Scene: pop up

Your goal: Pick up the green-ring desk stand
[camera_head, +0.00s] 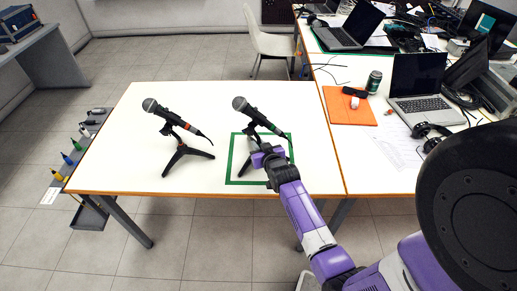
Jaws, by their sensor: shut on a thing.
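A desk stand with a black microphone (242,104) stands on the white table inside a green taped square (237,135). My gripper hides part of the stand's lower body, and one black leg (245,167) shows to the left. The stand looks upright, with the microphone tilted up to the left. I cannot tell whether its feet touch the table.
A second microphone stand (178,150) with a red-orange ring stands to the left. The white table (120,150) is otherwise clear. On the adjoining desk at the right are an orange folder (345,112), a can (374,81) and a laptop (418,85). A white chair (272,42) stands behind.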

